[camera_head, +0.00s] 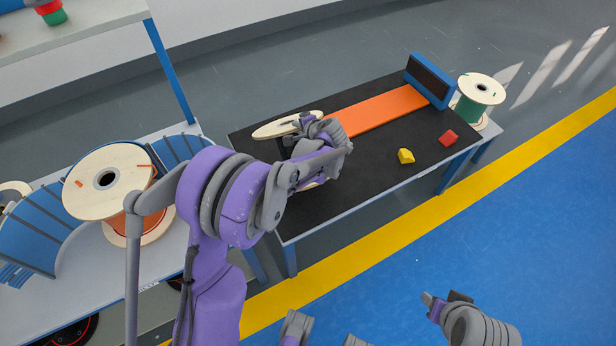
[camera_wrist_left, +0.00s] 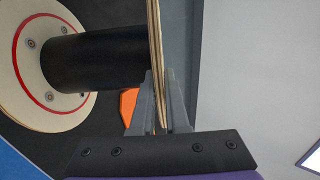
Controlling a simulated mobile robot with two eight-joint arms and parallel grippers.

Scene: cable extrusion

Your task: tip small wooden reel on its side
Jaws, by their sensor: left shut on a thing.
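The small wooden reel has pale flanges and a black core. Its upper flange (camera_head: 275,129) shows over the black-topped table in the head view, as a narrow ellipse that looks tilted compared with the other reels' tops. My left gripper (camera_head: 308,122) is shut on this flange's edge. In the left wrist view the fingers (camera_wrist_left: 160,105) pinch the flange (camera_wrist_left: 154,45), seen edge-on. The black core (camera_wrist_left: 95,68) runs to the other flange (camera_wrist_left: 40,30), which has a red ring and bolts. My arm hides much of the reel in the head view. My right gripper (camera_head: 445,298) is low at the right, apart from everything.
The black table (camera_head: 375,185) bears an orange strip (camera_head: 380,112), a blue-framed block (camera_head: 430,80), a yellow piece (camera_head: 406,156) and a red piece (camera_head: 448,138). A green reel (camera_head: 480,90) stands beyond. A large orange reel (camera_head: 88,198) stands on the left bench.

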